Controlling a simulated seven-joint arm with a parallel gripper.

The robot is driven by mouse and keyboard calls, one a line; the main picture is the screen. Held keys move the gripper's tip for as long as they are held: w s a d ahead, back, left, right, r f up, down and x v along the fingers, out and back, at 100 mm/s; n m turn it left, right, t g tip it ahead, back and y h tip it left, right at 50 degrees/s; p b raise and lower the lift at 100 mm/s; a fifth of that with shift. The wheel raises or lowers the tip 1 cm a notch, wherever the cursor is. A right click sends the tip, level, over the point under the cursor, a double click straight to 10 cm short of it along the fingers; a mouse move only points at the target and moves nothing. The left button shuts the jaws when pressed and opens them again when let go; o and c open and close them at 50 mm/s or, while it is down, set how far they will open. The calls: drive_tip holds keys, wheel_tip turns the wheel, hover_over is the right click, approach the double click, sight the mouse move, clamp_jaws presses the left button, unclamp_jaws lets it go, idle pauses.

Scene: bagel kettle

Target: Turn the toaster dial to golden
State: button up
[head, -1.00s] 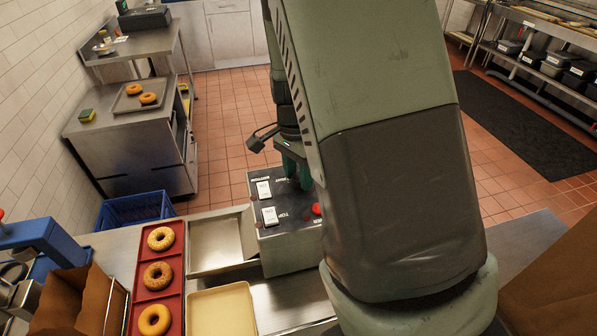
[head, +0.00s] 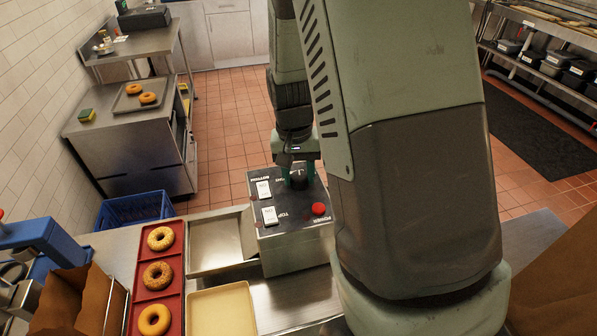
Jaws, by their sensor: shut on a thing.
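The toaster (head: 297,257) is a grey metal box on the counter with a dark top panel. The panel carries two white switches marked bottom and top, and a red power button (head: 319,209). The black dial (head: 299,183) stands at the far right part of the panel. My gripper (head: 299,173) comes down from above with its green fingers around the dial and is shut on it. The fingers and wrist hide part of the dial. Its setting and the golden mark cannot be read.
A metal tray (head: 196,266) lies left of the toaster, with a pale yellow tray (head: 193,323) in front. A red tray (head: 141,303) holds three bagels. A blue crate (head: 133,208) and a paper bag (head: 78,308) are further left.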

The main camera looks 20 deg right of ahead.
sight(296, 177)
drive_tip(key=shift+n, duration=1)
drive_tip(key=o, duration=1)
drive_tip(key=shift+o, duration=0.2)
wheel_tip(296, 177, up, 11)
drive_tip(key=shift+a, duration=0.3)
drive_tip(key=shift+f, duration=0.15)
